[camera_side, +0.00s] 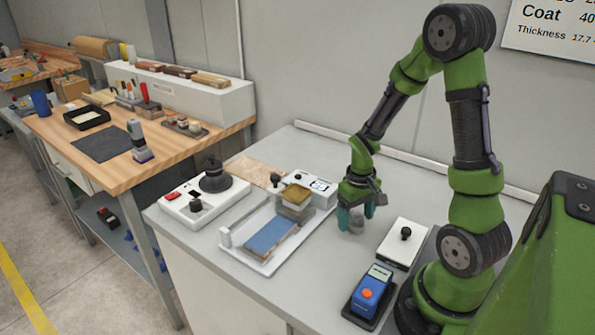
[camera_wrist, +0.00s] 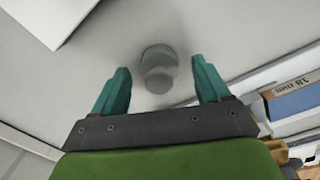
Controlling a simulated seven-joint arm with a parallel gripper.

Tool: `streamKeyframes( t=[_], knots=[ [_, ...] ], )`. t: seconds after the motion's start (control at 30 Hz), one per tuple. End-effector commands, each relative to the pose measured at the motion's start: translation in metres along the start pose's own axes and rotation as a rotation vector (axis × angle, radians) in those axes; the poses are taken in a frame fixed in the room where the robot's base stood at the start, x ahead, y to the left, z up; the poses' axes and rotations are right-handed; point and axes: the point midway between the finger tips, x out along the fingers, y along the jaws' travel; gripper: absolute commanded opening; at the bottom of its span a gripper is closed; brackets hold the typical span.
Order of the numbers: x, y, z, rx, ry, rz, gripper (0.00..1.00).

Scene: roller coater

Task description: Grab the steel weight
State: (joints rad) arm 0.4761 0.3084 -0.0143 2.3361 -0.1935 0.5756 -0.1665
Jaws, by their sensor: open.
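The steel weight is a small grey cylinder with a narrower knob on top. In the wrist view the steel weight (camera_wrist: 159,68) stands between and slightly beyond my two teal fingertips, with a gap on each side. My gripper (camera_wrist: 160,85) is open and holds nothing. In the side view my gripper (camera_side: 356,218) points down low over the grey table, and the weight (camera_side: 356,222) shows partly between its fingers. The near finger hides part of the weight. I cannot tell the exact height of the fingertips above the table.
A white coater bed with a blue panel (camera_side: 270,236) lies left of my gripper. A white plate with a black knob (camera_side: 404,244) and a blue gauge with an orange button (camera_side: 371,291) are to the right. A white hotplate-like unit (camera_side: 205,197) stands further left.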

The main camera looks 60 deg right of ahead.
Motion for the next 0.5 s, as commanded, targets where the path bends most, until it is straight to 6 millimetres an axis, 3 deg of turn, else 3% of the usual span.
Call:
streamKeyframes(
  t=[0.2, 0.5],
  knots=[
    [0.0006, -0.0001, -0.0001, 0.0, 0.001, 0.0, 0.74],
    [0.0003, -0.0001, -0.0002, 0.0, 0.001, 0.0, 0.28]
  ],
)
